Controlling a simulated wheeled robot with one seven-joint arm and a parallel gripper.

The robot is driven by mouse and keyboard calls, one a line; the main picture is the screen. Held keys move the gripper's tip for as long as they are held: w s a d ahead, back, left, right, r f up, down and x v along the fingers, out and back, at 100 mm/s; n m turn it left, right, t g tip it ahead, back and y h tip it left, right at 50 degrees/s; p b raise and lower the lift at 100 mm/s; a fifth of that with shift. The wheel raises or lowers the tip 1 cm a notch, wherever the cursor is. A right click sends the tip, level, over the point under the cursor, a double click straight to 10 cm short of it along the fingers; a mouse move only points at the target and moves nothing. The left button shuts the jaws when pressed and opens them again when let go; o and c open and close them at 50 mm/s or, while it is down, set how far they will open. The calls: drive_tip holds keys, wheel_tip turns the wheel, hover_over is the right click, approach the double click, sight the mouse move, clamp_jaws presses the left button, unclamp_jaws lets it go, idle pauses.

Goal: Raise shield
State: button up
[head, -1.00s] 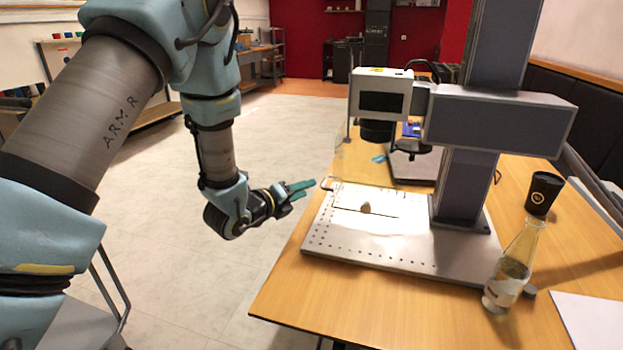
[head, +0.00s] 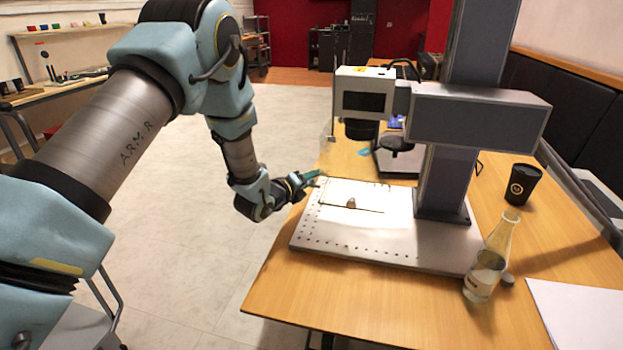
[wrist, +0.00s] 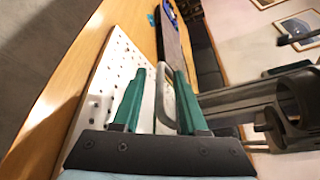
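My gripper (head: 312,177) is at the left edge of the marker's perforated base plate (head: 330,246). In the wrist view its two green fingers (wrist: 161,72) are spread apart. A grey loop handle (wrist: 164,88) shows between them, with gaps on both sides, so I see no grip on it. The shield is see-through and hard to make out. A faint clear panel (head: 327,143) shows left of the laser head (head: 364,96). The handle sits low, near the plate. In the head view my fingers largely hide it.
A thick column (head: 447,180) carries the laser head over the plate. A small brown piece (head: 351,202) lies on the plate. A glass bottle (head: 487,262), a black cup (head: 521,185) and white paper (head: 580,316) are on the right of the table. The floor to the left is open.

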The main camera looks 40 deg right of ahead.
clamp_jaws()
drive_tip(key=shift+w+a, duration=0.1)
idle(1.2)
